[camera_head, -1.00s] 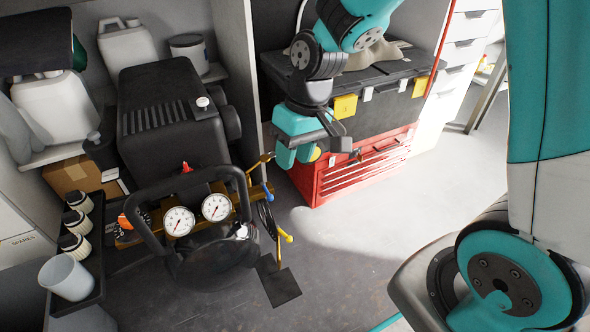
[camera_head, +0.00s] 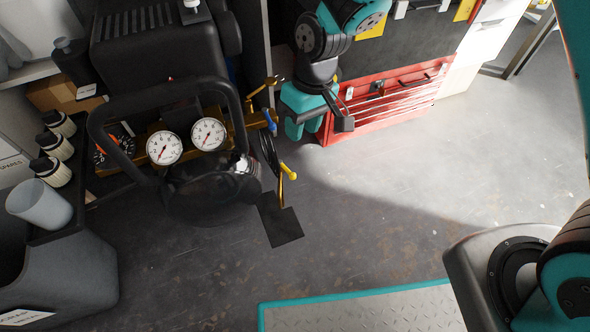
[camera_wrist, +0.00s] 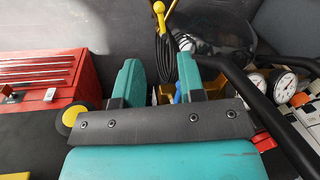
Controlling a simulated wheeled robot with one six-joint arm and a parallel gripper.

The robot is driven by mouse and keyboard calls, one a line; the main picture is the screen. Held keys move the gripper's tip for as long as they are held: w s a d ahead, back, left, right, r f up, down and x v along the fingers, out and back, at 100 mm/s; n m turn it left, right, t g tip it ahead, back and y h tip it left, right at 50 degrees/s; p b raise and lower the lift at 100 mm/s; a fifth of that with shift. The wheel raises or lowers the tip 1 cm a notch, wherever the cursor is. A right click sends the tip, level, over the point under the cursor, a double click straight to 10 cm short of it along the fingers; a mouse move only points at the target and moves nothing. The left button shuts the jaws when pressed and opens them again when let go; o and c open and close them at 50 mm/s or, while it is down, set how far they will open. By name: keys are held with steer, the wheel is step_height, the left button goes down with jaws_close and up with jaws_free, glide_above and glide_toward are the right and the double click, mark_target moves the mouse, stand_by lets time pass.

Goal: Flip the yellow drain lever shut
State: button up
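The yellow drain lever (camera_head: 288,171) sticks out low at the right side of the black air compressor (camera_head: 205,190), on a thin brass-coloured stem above a dark floor plate. In the wrist view the yellow lever (camera_wrist: 159,8) shows at the top, beyond the fingers. My teal gripper (camera_head: 303,127) is above and slightly right of the lever in the head view, apart from it. In the wrist view my gripper (camera_wrist: 160,76) has its two fingers spread with nothing held between them. A blue-handled lever (camera_head: 270,122) sits higher on the brass manifold, left of my gripper.
A red tool chest (camera_head: 385,100) stands behind and right of my gripper. A black looped hose (camera_wrist: 158,45) hangs near the yellow lever. The compressor's curved black handle (camera_head: 97,125) and gauges (camera_head: 164,147) are to the left. Floor right of the lever is clear.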

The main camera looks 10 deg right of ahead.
mark_target(292, 173)
steer(key=f+b, duration=0.1)
steer(key=f, duration=0.3)
steer(key=s+a+f+b, duration=0.1)
steer(key=f+b, duration=0.1)
steer(key=f, duration=0.2)
steer(key=a+f+b, duration=0.1)
steer(key=f+b, duration=0.1)
steer(key=f, duration=0.3)
steer(key=shift+s, duration=0.25)
